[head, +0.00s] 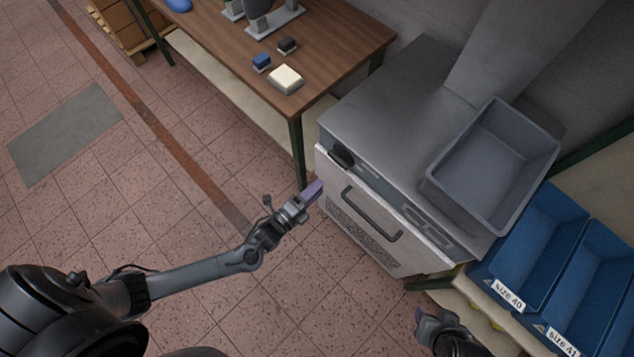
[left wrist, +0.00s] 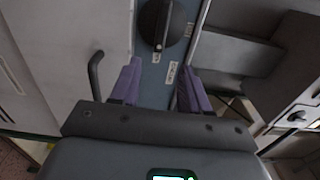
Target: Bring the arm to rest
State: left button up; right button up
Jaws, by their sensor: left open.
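My left arm reaches in from the left in the head view. Its gripper (head: 312,190) has purple fingers and is near the front left corner of the grey metal cabinet (head: 385,100). In the left wrist view my left gripper (left wrist: 158,90) is open, with nothing between its two fingers. A black knob (left wrist: 166,24) on the cabinet's blue-grey panel lies beyond the fingertips, apart from them. The knob also shows in the head view (head: 341,156). My right gripper (head: 430,322) shows only partly at the bottom edge of the head view; its opening is unclear.
The cabinet's white front door has a dark bar handle (head: 372,213). A grey bin (head: 492,165) stands on top. Blue bins labelled size 40 (head: 530,245) and size 41 (head: 590,290) are at right. A wooden table (head: 330,40) is behind.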

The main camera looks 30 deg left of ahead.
pick_arm(q)
jog(key=s+a+r+n+g+y, duration=0.2)
jog(key=s+r+n+g, duration=0.3)
jog(key=s+n+g, duration=0.35)
jog(key=s+a+r+n+g+y, duration=0.25)
jog(key=s+r+n+g, duration=0.3)
jog(key=s+n, duration=0.45)
notch_tip(320, 180, up, 26)
jog(key=w+p, duration=0.1)
jog(key=p, duration=2.5)
notch_tip(320, 180, down, 63)
jog(key=b, duration=6.3)
jog(key=shift+w+f+n+b, duration=0.2)
jog(key=shift+n+b, duration=0.1)
jog(key=shift+n, duration=0.15)
